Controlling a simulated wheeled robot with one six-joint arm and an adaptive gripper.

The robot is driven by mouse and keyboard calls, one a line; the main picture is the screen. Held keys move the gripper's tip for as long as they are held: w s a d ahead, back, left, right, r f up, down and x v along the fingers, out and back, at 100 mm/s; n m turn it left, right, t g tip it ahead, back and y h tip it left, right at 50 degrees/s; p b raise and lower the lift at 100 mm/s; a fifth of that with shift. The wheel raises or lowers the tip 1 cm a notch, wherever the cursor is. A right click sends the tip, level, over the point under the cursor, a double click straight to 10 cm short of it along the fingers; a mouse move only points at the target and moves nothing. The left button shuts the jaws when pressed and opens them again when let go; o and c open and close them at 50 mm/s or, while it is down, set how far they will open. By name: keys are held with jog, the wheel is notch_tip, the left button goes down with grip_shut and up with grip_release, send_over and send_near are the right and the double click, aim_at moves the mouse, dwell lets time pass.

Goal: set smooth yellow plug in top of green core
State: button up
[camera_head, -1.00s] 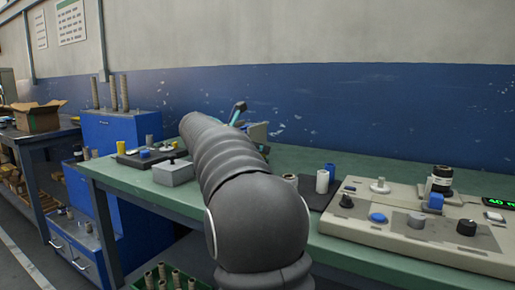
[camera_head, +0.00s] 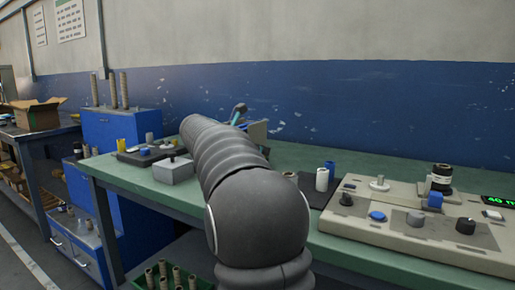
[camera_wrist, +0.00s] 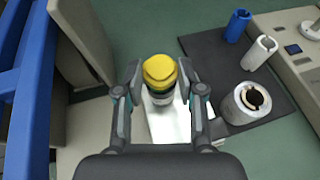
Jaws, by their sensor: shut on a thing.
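In the wrist view, my gripper (camera_wrist: 161,80) is shut, with a finger on each side of the yellow plug (camera_wrist: 160,68). The plug has a smooth, rounded top seen from above. Directly below it in the picture is a dark and grey banded round part; I cannot tell whether the plug touches it. I cannot make out a green core in either view. In the head view, my arm hides the plug and most of the gripper.
A black mat (camera_wrist: 226,71) to the right holds a blue tube (camera_wrist: 237,26), a white tube (camera_wrist: 258,52) and a wide silver roll (camera_wrist: 247,102). A beige control panel (camera_head: 345,215) stands right of the mat. A blue frame (camera_wrist: 35,85) and grey panel rise at left.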

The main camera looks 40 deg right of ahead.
dwell(0.3)
jog(key=o, duration=1.3)
notch_tip(320, 180, up, 8)
jog(key=p, duration=0.2)
dwell(0.4)
dwell(0.4)
